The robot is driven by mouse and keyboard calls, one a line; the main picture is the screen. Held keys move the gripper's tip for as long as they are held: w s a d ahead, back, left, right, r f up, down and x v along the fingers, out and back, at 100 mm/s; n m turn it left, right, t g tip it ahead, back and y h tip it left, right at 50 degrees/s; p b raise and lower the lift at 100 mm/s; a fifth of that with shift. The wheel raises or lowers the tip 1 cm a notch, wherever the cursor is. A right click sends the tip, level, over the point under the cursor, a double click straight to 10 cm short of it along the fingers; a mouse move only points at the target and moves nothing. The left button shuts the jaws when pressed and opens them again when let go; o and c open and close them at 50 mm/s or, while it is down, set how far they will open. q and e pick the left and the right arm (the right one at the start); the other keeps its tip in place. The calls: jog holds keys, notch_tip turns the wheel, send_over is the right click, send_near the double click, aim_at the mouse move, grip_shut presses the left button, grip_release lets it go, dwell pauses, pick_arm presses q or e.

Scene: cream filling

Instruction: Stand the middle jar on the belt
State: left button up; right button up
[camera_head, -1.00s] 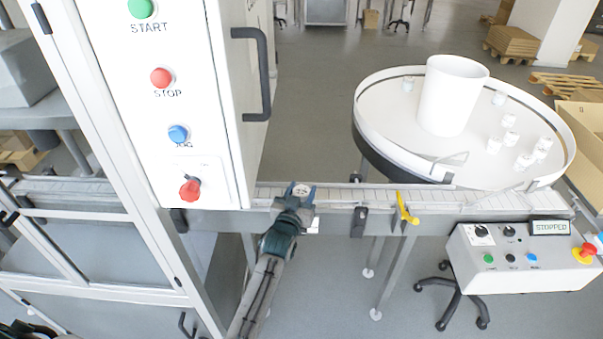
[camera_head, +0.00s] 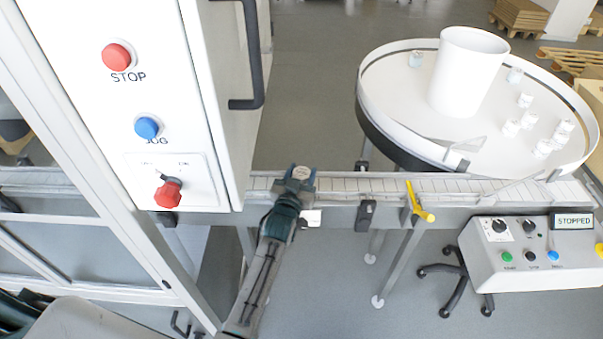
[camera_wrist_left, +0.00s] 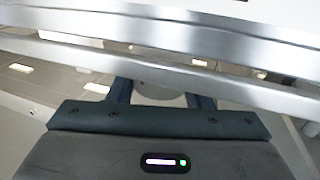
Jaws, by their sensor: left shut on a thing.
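My left gripper (camera_head: 299,175) is shut on a small jar (camera_head: 300,172) over the belt (camera_head: 385,187), close to the right side of the white cabinet. Only the pale top of the jar shows between the fingers; whether its base touches the belt is hidden. In the left wrist view the two dark fingers (camera_wrist_left: 160,92) stand on either side of a pale round jar top (camera_wrist_left: 162,98), with metal rails just beyond. My right gripper is not in view.
A round turntable (camera_head: 395,110) at the back right carries a white cylinder (camera_head: 468,75) and several small jars (camera_head: 525,100). A yellow lever (camera_head: 418,205) and a black bracket (camera_head: 365,213) sit along the belt's front edge. The control box display (camera_head: 574,222) reads STOPPED.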

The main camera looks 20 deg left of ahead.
pick_arm(q)
jog(key=shift+s+f, duration=0.15)
jog(key=shift+s, duration=0.1)
jog(key=o, duration=0.6)
jog(key=shift+d+f+b, duration=0.1)
jog(key=shift+b, duration=0.25)
jog(key=o, duration=0.4)
